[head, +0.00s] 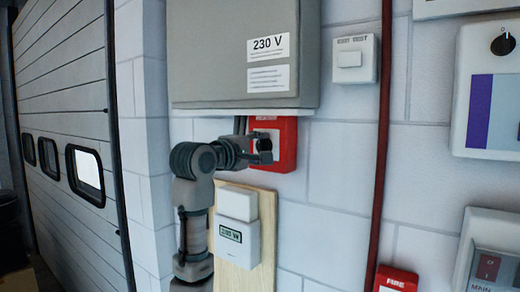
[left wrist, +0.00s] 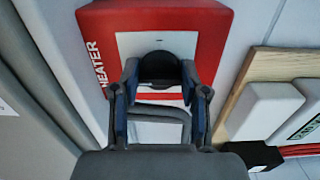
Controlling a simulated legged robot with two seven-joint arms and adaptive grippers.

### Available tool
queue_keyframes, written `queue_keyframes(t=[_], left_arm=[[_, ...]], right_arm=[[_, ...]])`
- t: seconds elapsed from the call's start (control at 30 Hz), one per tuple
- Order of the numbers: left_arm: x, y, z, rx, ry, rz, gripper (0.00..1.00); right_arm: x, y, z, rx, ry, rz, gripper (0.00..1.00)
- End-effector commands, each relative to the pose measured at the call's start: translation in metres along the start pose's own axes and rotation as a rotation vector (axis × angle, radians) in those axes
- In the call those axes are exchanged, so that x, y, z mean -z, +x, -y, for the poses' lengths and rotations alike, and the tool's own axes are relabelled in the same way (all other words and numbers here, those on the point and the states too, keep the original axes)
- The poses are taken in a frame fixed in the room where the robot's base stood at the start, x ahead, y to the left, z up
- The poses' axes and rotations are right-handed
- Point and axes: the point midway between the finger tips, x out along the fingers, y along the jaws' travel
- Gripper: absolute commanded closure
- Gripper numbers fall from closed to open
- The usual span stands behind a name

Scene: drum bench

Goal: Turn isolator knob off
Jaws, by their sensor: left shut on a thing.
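The red isolator box (head: 288,150) is on the wall just under the grey cabinet. In the left wrist view the isolator box (left wrist: 212,22) carries the word HEATER and a pale plate with a black round knob (left wrist: 158,60). My left gripper (left wrist: 158,78) is shut on the knob, one finger on each side of it. In the head view my left gripper (head: 262,148) reaches the box from the left and hides much of its front. The knob's pointer mark is hidden, so I cannot tell its setting. My right gripper is not in view.
The grey cabinet (head: 215,50) labelled 230 V hangs above. A white meter (head: 231,234) on a wooden board (head: 268,225) is below. A red pipe (head: 382,150) runs down the wall to the right. Boxes with another knob (head: 503,43) and a switch (head: 488,266) are further right.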

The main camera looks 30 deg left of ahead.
Motion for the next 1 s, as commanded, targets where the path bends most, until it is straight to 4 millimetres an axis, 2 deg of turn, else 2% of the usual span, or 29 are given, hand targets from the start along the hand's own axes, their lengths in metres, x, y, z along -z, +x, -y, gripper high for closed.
queue_keyframes(t=[0.43,0.47,0.5,0.57,0.87,1.0], left_arm=[[0.001,0.002,0.003,0.008,-0.013,-0.001,0.91],[0.001,0.002,0.003,0.008,-0.012,-0.001,0.54],[0.001,0.002,0.003,0.008,-0.012,-0.001,0.44],[0.001,0.002,0.003,0.007,-0.012,-0.001,0.31],[0.0,-0.003,0.0,0.002,-0.01,0.0,0.31],[0.001,-0.015,-0.001,-0.001,-0.01,0.0,0.31]], right_arm=[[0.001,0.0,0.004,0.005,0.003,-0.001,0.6],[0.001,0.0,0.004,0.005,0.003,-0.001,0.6],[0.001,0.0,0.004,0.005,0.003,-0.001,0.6],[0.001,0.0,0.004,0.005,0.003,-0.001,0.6],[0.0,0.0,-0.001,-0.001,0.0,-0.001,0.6],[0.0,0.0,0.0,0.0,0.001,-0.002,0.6]])
